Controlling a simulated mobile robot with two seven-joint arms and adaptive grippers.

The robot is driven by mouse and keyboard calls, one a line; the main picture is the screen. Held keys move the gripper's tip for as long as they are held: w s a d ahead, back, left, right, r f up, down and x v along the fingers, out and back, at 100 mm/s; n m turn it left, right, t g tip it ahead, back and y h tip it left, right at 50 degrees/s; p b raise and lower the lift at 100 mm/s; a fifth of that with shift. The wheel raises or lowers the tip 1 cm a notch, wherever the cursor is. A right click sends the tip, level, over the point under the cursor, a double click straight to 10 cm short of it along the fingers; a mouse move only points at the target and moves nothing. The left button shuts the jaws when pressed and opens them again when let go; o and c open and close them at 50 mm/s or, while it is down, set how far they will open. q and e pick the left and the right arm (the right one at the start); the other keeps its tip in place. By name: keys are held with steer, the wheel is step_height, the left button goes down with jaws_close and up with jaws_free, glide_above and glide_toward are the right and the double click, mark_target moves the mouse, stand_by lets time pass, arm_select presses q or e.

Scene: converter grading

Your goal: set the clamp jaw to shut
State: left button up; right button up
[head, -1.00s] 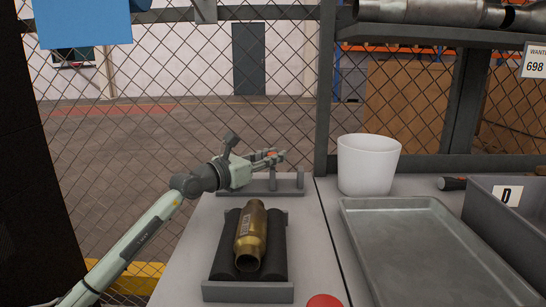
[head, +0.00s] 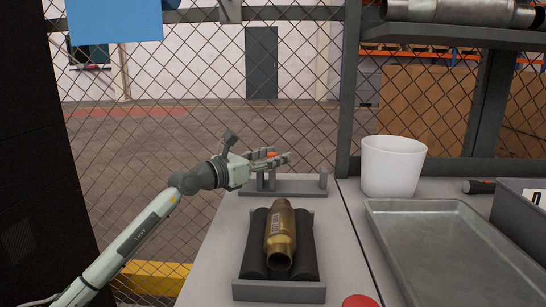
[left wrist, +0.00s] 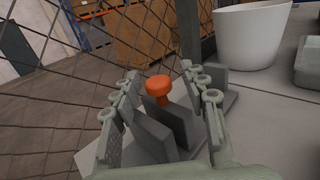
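The clamp is a grey base (head: 300,190) at the back of the table, with upright plates. Its far right plate (head: 323,178) stands apart; the jaw plate (head: 271,182) stands close to another plate on its left. An orange knob (head: 272,154) sits above the jaw; it also shows in the left wrist view (left wrist: 158,87). There, two plates (left wrist: 152,136) stand close together with a narrow gap, between my fingers. My left gripper (head: 280,156) is open around the knob, its fingers (left wrist: 165,105) spread to either side. My right gripper is in neither view.
A brass converter (head: 280,230) lies on a dark cradle in front of the clamp. A white bin (head: 392,166) and a metal tray (head: 440,203) stand to the right. A red disc (head: 360,301) is at the front. Wire fence (head: 200,150) rises behind.

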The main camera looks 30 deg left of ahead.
arm_select(q)
steer(key=shift+s, duration=0.1)
steer(key=v, duration=1.1)
steer(key=shift+s, duration=0.4)
steer(key=shift+f, duration=0.1)
